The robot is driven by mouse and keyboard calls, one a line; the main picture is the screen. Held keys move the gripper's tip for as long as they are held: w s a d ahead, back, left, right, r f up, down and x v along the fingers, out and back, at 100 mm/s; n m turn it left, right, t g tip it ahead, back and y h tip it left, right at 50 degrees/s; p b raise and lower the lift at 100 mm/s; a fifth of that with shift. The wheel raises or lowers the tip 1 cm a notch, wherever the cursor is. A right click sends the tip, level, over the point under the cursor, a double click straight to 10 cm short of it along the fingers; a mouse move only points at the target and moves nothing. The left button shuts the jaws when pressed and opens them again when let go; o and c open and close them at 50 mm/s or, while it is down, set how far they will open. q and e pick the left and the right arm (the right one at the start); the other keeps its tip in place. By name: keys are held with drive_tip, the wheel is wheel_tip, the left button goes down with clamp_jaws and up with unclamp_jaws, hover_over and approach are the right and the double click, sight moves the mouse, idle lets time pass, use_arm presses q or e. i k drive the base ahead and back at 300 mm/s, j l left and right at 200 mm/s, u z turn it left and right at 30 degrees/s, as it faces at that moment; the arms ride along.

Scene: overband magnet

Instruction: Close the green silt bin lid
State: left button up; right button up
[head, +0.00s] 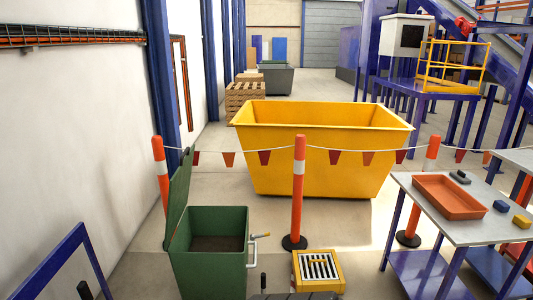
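The green silt bin (212,272) stands on the floor at the lower left of the head view. Its green lid (180,200) is open and stands nearly upright at the bin's left side. The bin's opening faces up and shows a dark brown inside. A small light-coloured handle (259,237) sticks out from the bin's right side. I can make out neither of my grippers in this view, and nothing is seen touching the lid.
A yellow drain grate (319,270) lies right of the bin. Orange posts (298,190) with a pennant line stand behind it, before a large yellow skip (320,150). A table with an orange tray (449,197) stands right. A blue frame (55,262) is at lower left.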

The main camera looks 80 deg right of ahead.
sight(179, 184)
drive_tip(key=z, duration=1.9)
